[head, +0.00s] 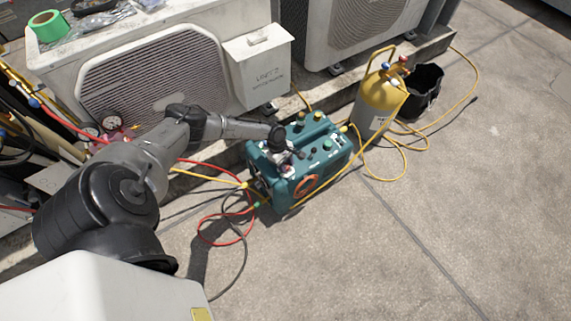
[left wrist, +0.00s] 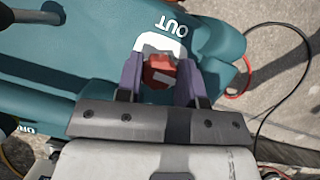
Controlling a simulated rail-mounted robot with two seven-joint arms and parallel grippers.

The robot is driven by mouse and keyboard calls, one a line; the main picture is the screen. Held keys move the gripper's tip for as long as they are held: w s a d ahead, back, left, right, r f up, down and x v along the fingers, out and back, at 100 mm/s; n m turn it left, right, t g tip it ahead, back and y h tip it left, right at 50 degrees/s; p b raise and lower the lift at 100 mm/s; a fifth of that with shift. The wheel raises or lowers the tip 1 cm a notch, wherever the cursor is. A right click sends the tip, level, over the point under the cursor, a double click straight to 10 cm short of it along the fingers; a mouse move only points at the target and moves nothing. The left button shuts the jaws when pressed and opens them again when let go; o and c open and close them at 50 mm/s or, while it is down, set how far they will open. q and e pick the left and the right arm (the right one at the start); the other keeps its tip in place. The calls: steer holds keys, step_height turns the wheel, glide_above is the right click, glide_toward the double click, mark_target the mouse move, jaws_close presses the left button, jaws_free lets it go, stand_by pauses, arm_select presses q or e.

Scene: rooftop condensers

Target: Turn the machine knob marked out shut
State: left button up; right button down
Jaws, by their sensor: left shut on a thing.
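The teal machine (head: 322,165) stands on the concrete, with hoses at its left end. In the left wrist view, the marked-out knob (left wrist: 160,73) is red with a pale mark on it. It sits on a white patch beside the white word OUT, which appears upside down. My left gripper (left wrist: 160,82) has one finger on each side of this knob and is shut on it. In the head view, my left gripper (head: 287,167) is over the machine's left end and largely covers the knob. My right gripper does not show.
A yellow cylinder (head: 379,108) stands right of the machine, with a black bucket (head: 425,88) behind it. Red and yellow hoses (head: 205,225) lie at the machine's left. A condenser (head: 150,75) with a grey box (head: 258,68) stands behind.

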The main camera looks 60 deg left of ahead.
arm_select(q)
steer(key=shift+d+r+m+g+p, duration=0.15)
steer(key=shift+m+g+p, duration=0.15)
steer(key=shift+m+p, duration=0.55)
steer(key=shift+m+g+p, duration=0.3)
steer(key=shift+m+p, duration=0.25)
steer(key=shift+m, duration=0.2)
steer(key=m, duration=0.1)
steer(key=m+g, duration=0.1)
steer(key=m, duration=0.1)
steer(key=shift+f+m+g+b, duration=0.2)
steer(key=shift+m+g+b, duration=0.1)
steer(key=m+g, duration=0.1)
steer(key=m, duration=0.2)
steer(key=shift+m+y, duration=0.3)
steer(key=shift+m, duration=0.1)
steer(key=m+g+y, duration=0.1)
steer(key=m, duration=0.3)
steer(key=shift+m+g+y, duration=0.3)
steer(key=shift+m+y, duration=0.2)
steer(key=shift+m, duration=0.9)
